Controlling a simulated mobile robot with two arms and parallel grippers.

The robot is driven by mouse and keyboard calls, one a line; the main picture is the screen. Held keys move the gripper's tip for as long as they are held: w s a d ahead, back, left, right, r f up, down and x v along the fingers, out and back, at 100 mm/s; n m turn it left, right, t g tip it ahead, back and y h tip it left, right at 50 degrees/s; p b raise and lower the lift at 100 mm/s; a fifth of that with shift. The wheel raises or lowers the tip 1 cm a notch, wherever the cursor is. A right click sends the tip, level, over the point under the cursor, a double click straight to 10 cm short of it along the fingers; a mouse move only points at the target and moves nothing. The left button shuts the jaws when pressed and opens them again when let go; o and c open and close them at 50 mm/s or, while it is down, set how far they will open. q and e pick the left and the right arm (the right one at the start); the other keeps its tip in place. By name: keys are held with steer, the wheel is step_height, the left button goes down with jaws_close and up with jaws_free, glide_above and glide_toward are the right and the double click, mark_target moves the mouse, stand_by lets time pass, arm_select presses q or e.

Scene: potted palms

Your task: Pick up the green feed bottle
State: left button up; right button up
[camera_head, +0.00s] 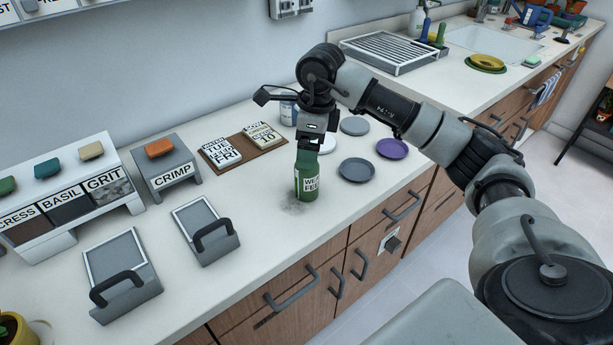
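The green feed bottle (308,184) stands upright near the front edge of the counter, with a white label on its side. My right arm comes in from the right, and its gripper (308,146) points down over the bottle's top. The gripper hides the cap, and its fingers are too small and overlapped to show whether they are closed on it. A dark smudge or shadow lies at the bottle's base, and I cannot tell whether the base touches the counter. My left gripper is not in view.
Grey saucers (357,170) and a purple saucer (392,148) lie right of the bottle. A brown board (270,144) with label cards is behind it. Grey handled trays (205,230) and a CRIMP stand (176,182) are left. Bare counter lies in front.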

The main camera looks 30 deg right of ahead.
mark_target(307, 173)
steer(key=f, duration=0.5)
steer(key=shift+w+a, duration=0.15)
steer(key=shift+w, duration=0.2)
steer(key=shift+r, duration=0.1)
steer(key=c, duration=1.1)
